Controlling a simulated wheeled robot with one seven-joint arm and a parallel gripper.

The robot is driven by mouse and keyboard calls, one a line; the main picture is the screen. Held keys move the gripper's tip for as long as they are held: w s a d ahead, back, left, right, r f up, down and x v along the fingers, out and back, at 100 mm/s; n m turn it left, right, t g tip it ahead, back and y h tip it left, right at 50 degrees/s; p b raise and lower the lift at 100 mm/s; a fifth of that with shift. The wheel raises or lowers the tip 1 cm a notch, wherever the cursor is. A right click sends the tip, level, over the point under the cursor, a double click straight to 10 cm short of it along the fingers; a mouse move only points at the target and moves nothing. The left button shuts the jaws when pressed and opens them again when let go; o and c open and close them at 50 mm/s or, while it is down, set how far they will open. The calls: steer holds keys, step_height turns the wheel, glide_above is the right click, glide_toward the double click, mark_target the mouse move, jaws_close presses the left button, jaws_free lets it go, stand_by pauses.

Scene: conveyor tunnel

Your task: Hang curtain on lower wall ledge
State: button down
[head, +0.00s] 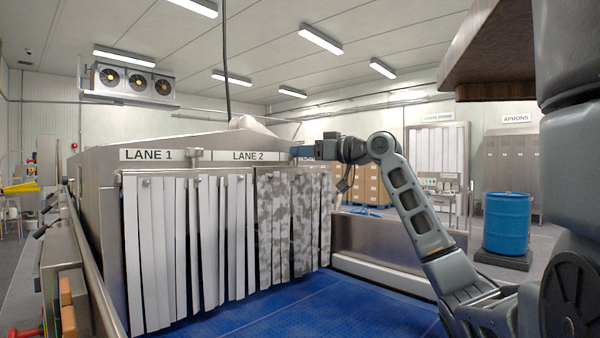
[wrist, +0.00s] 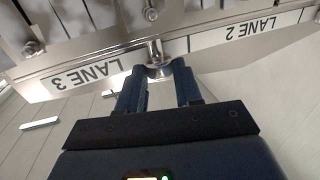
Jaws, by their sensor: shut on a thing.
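White strip curtains (head: 190,240) hang across the left part of the tunnel mouth. A grey-mottled strip curtain (head: 292,225) hangs at the right part. My gripper (head: 300,152) is up at the header, near the right end of the LANE 2 sign (head: 254,156). In the wrist view, my gripper (wrist: 159,78) has its two fingers on either side of a small metal fitting (wrist: 157,54) between the LANE 2 and LANE 3 signs, and is shut on it. A low steel wall (head: 385,240) runs to the right of the tunnel, with a pale ledge (head: 385,275) along its base.
A blue floor (head: 290,305) lies clear before the curtains. A blue barrel (head: 507,222) stands at right, by grey lockers under an APRONS sign. Pale strips (head: 437,145) hang at the back wall. A steel rail with controls (head: 75,260) is at left.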

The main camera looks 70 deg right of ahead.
steer(key=shift+r+p, duration=0.8)
steer(key=shift+r, duration=0.65)
steer(key=shift+r+p, duration=0.55)
steer(key=shift+r, duration=0.35)
stand_by(0.4)
